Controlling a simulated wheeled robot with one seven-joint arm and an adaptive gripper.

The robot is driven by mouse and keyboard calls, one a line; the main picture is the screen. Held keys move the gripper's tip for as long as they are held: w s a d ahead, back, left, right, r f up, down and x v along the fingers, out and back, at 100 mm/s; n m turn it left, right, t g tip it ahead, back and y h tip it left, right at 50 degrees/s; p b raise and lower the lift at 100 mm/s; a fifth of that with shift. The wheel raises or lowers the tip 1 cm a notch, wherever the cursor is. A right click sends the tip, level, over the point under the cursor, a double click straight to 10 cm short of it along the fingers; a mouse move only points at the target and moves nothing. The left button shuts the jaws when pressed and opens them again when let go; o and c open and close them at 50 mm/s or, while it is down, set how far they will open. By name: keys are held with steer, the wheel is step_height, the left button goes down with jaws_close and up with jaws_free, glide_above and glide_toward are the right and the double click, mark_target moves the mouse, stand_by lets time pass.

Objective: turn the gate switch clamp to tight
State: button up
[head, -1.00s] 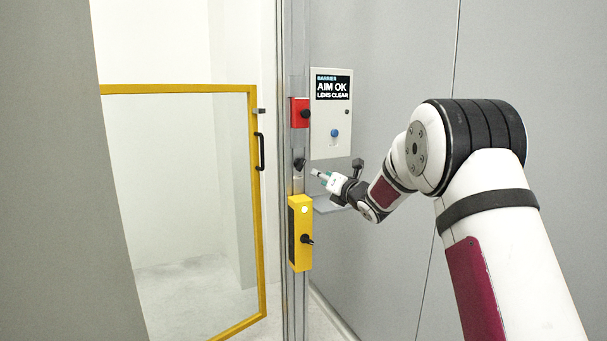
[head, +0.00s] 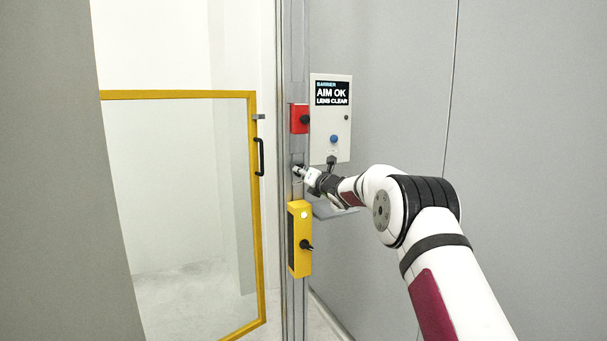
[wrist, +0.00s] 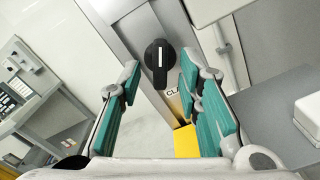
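The clamp knob (wrist: 158,62) is black and round with a raised grip and a white line. It sits on the grey metal post, and the line runs nearly upright in the wrist view. A label starting "CL" lies beside it, partly hidden by a finger. My gripper (wrist: 159,82) is open, with its teal-padded fingers to the left and right of the knob. I cannot tell whether they touch it. In the head view my gripper (head: 299,171) is at the post, between the red box and the yellow gate switch box (head: 301,262), and largely hides the knob.
The red box (head: 294,118) with a black knob is above my gripper. The grey panel (head: 320,140) reading "AIM OK LENS CLEAR" stands just right, with a small shelf (head: 325,211) below. The yellow-framed gate (head: 262,270) is to the left.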

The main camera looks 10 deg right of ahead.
steer(key=shift+w, duration=0.25)
jaws_close()
steer(key=shift+m, duration=0.4)
steer(key=shift+r+m+p, duration=0.1)
steer(key=shift+m+p, duration=1.8)
steer(key=shift+m, duration=6.5)
